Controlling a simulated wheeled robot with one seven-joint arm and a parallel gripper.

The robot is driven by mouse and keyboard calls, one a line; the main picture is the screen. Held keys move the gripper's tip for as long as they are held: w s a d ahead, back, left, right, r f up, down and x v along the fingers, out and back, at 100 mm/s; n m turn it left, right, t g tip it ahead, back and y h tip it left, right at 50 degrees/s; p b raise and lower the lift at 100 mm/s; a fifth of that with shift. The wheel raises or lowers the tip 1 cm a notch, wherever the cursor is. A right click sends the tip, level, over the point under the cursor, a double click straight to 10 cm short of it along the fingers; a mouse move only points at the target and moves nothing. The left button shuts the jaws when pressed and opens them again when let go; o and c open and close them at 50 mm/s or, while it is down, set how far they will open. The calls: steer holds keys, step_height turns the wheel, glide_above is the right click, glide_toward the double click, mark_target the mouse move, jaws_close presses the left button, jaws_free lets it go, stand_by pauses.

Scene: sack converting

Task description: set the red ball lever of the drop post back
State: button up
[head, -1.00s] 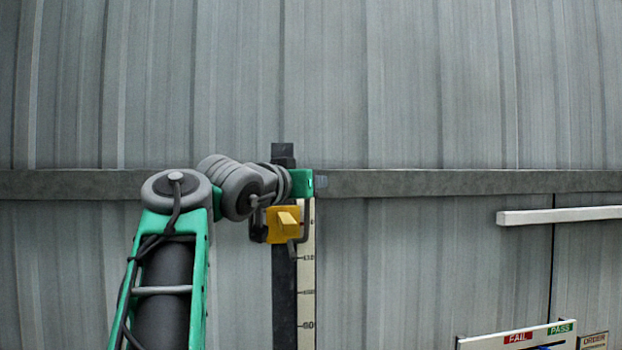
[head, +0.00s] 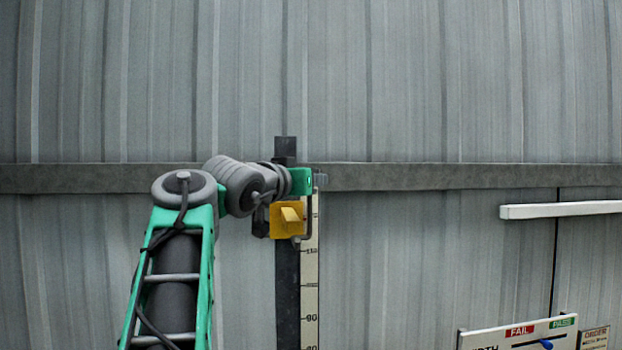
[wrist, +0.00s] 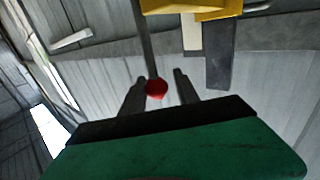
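The drop post (head: 287,290) is a dark upright bar with a pale numbered scale along its right side. A yellow block (head: 287,220) sits on it, partly in view at the top of the wrist view (wrist: 190,8). From the block a thin grey rod ends in the red ball (wrist: 156,89) of the lever. My gripper (wrist: 158,86) is open, with the ball between its two dark fingers. The ball is very close to the left finger, contact unclear, and a small gap shows on the right. In the head view the red ball cannot be made out.
A grey rail (head: 450,176) crosses the corrugated wall behind the post. A white bar (head: 560,210) sticks out at right. Below it is a FAIL/PASS board (head: 490,338) with a blue knob, beside an ORDER sign (head: 595,340). The wall between post and board is bare.

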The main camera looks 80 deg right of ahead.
steer(key=shift+o, duration=1.4)
steer(key=shift+s+a+r, duration=0.1)
steer(key=shift+r, duration=0.05)
steer(key=b+v, duration=0.2)
steer(key=v, duration=0.5)
steer(key=shift+a, duration=0.4)
